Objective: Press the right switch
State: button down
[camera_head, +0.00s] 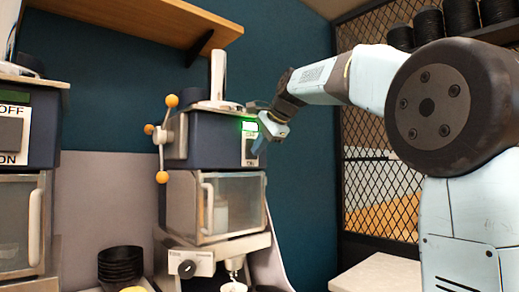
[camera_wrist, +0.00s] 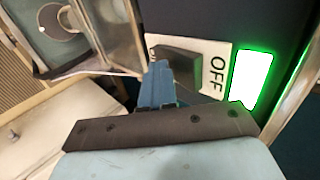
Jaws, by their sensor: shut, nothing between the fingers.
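The right switch is a dark rocker (camera_wrist: 182,64) on a white plate marked OFF (camera_wrist: 217,75), on the front of the dark blue right machine (camera_head: 205,140). In the head view, the switch plate (camera_head: 249,157) is partly behind my gripper (camera_head: 260,148). A bright green-edged panel (camera_head: 249,127) glows above it; it also shows in the wrist view (camera_wrist: 251,76). In the wrist view, my gripper (camera_wrist: 160,68) is shut and empty, its blue fingertips at the rocker's end away from OFF. I cannot tell whether they touch.
A left machine (camera_head: 28,170) has its own OFF/ON switch (camera_head: 12,133). Orange-knobbed handles (camera_head: 162,177) stick out left of the right machine. Below its switch is a glass-fronted box (camera_head: 232,205) with a handle. Black bowls (camera_head: 120,263) are stacked between the machines. A shelf (camera_head: 140,22) hangs above.

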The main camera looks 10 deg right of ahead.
jog(key=shift+a+r, duration=0.1)
jog(key=shift+r, duration=0.35)
jog(key=s+d+r, duration=0.4)
jog(key=s+d, duration=0.2)
jog(key=s, duration=0.4)
jog(key=shift+s+d, duration=0.3)
jog(key=shift+d, duration=0.05)
jog(key=shift+w+a+r, duration=0.15)
jog(key=shift+w+r, duration=0.15)
jog(key=shift+r, duration=0.2)
jog(key=shift+w+a+r, duration=0.1)
jog(key=shift+w+r, duration=0.2)
jog(key=shift+r, duration=0.2)
